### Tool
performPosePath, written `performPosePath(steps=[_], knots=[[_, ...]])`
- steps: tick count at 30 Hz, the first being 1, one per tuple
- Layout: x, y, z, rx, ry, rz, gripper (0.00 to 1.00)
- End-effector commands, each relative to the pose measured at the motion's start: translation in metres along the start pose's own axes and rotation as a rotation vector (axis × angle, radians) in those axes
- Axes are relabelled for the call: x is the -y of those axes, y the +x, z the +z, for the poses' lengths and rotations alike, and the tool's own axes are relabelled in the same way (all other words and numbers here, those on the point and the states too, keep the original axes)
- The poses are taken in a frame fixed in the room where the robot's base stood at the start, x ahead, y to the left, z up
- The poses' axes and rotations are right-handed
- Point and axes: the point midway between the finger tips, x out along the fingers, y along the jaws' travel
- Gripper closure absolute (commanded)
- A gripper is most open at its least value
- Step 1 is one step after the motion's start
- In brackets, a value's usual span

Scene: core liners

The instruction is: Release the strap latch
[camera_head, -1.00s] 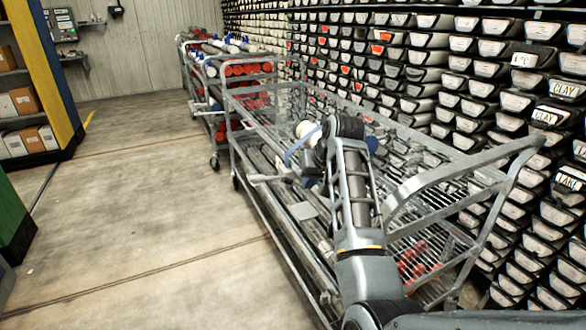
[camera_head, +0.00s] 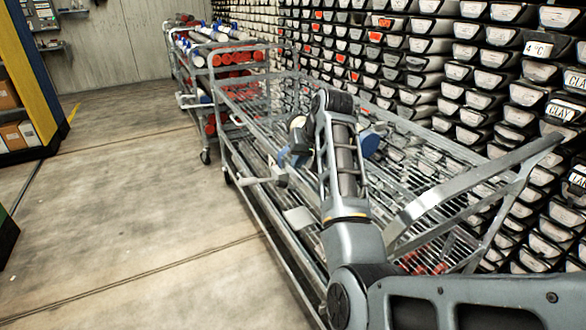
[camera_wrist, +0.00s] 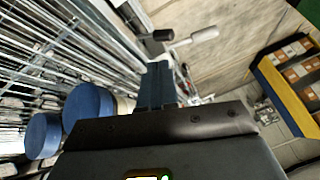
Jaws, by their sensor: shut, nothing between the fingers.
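A lever with a pale grip (camera_head: 250,181) sticks out from the left side rail of the near cart (camera_head: 262,226); I take it for the strap latch. In the wrist view its pale grip (camera_wrist: 204,33) and a dark end piece lie beyond my fingertips, apart from them. My gripper (camera_wrist: 160,66) shows there as blue fingers held together, with nothing between them. In the head view my arm mostly hides it. A cream round end (camera_head: 298,126) and a blue round end (camera_head: 372,140) show beside my wrist. No strap can be clearly made out.
A flat pale plate (camera_head: 299,217) juts from the cart's side below the lever. Another cart (camera_head: 205,100) with red- and blue-ended tubes stands beyond. Racks of trays (camera_head: 470,75) line the right. The concrete floor (camera_head: 120,220) at left is clear.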

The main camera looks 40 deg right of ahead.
Motion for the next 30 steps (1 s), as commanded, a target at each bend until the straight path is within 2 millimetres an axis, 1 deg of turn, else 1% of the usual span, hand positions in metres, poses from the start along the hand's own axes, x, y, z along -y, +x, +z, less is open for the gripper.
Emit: performPosePath(steps=[9,15,21,30], knots=[[0.0,0.054,0.002,0.004,0.0,0.0,1.0],[0.0,0.081,0.001,0.003,0.001,0.0,1.0],[0.0,0.091,0.001,0.0,0.0,0.0,1.0],[0.0,0.092,0.001,0.0,0.0,0.0,1.0]])
